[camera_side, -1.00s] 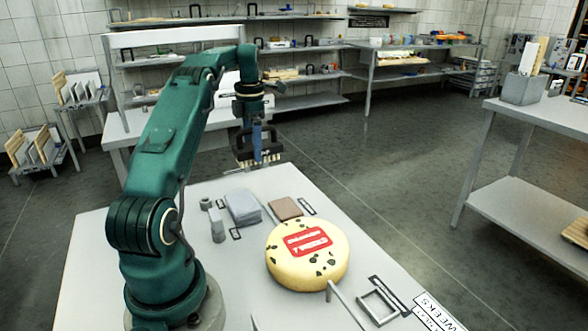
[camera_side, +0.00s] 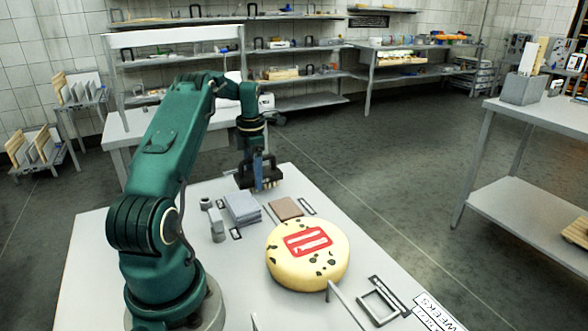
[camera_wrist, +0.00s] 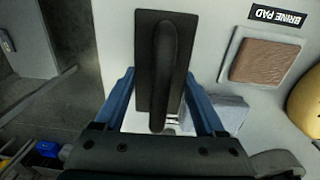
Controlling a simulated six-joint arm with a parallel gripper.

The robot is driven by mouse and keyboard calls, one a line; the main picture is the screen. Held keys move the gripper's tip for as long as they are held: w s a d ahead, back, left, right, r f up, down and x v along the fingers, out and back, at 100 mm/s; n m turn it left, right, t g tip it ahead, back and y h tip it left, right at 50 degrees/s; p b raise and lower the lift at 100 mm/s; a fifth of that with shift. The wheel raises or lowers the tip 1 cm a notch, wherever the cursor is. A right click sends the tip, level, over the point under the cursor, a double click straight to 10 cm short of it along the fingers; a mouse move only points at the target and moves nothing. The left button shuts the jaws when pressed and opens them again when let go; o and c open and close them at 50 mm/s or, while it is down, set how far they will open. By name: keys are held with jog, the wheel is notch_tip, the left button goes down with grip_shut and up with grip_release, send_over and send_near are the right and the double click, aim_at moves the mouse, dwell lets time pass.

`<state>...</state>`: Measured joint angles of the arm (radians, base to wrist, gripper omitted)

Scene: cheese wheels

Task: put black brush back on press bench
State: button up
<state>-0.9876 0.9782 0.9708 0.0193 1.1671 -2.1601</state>
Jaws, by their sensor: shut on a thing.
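The black brush (camera_side: 244,181), with pale bristles underneath, is held level in my gripper (camera_side: 259,178) low over the far end of a grey-topped bench (camera_side: 90,268). I cannot tell whether the bristles touch the top. In the wrist view the dark brush block with its raised handle (camera_wrist: 178,70) sits between the two blue fingers of my gripper (camera_wrist: 162,85), which are shut on it. A yellow cheese wheel (camera_side: 287,264) with dark spots and a red label lies nearer on the same bench.
A grey cloth stack (camera_side: 240,208) and a brown pad (camera_side: 286,208) lie between the brush and the cheese. Small grey cylinders (camera_side: 217,226) stand left of the cloths. A square metal frame (camera_side: 381,307) lies right of the cheese. Another bench (camera_side: 122,128) stands behind.

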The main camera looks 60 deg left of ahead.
jog(key=o, duration=1.6)
jog(key=shift+f, duration=0.15)
jog(key=shift+c, duration=0.2)
